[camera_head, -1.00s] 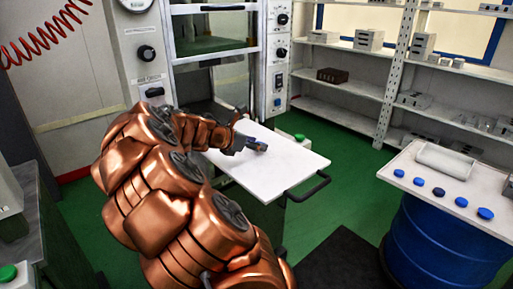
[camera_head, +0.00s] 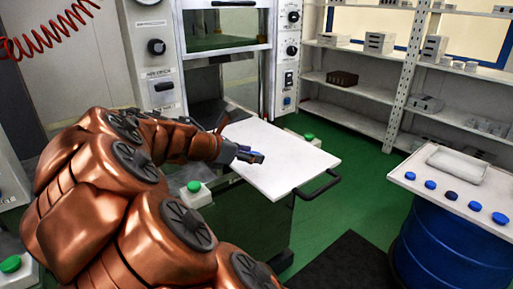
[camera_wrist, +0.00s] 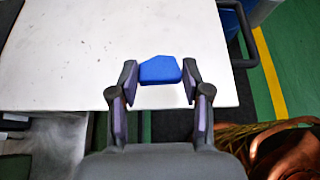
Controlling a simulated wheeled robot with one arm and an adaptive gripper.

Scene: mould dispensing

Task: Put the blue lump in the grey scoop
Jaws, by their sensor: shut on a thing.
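A blue lump (camera_wrist: 160,70) sits between the fingertips of my gripper (camera_wrist: 158,80) in the wrist view. The gripper is shut on it, over the edge of a white shelf board (camera_wrist: 60,65). In the head view my gripper (camera_head: 252,157) is at the near left edge of that board (camera_head: 290,165); the lump is hard to make out there. A pale grey, shallow open-looking piece (camera_head: 457,166) lies on a white top at the right; I cannot tell for sure whether it is the grey scoop.
Several blue lumps (camera_head: 431,185), one of them darker, lie in a row on the white top (camera_head: 408,163) over a blue drum (camera_head: 450,245). The board has a dark handle (camera_head: 318,187) in front. Shelving (camera_head: 345,105) stands behind. Green floor lies between board and drum.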

